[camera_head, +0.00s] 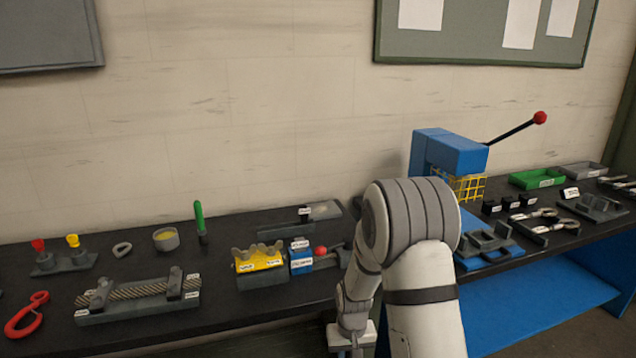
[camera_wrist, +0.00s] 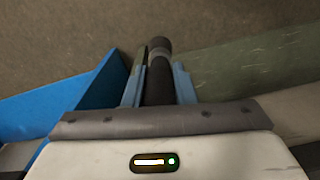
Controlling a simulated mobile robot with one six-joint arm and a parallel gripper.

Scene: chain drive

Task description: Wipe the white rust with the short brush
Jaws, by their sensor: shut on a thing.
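My gripper (camera_wrist: 160,70) is shut on a dark, round, rod-like thing (camera_wrist: 160,85) with a grey end in the wrist view. I cannot tell whether this is the short brush, as no bristles show. In the head view my gripper (camera_head: 351,347) is low at the bottom edge, in front of the bench, and its fingers are cut off. A green-handled tool (camera_head: 200,220) with a dark lower end stands upright on the bench at left. I cannot make out the white rust in either view.
The dark bench (camera_head: 225,300) holds a wire rope fixture (camera_head: 130,300), a red hook (camera_head: 27,315), a yellow-topped block (camera_head: 258,260) and a round tin (camera_head: 166,239). A blue press (camera_head: 450,152) stands right of my arm. A green tray (camera_head: 537,178) is farther right.

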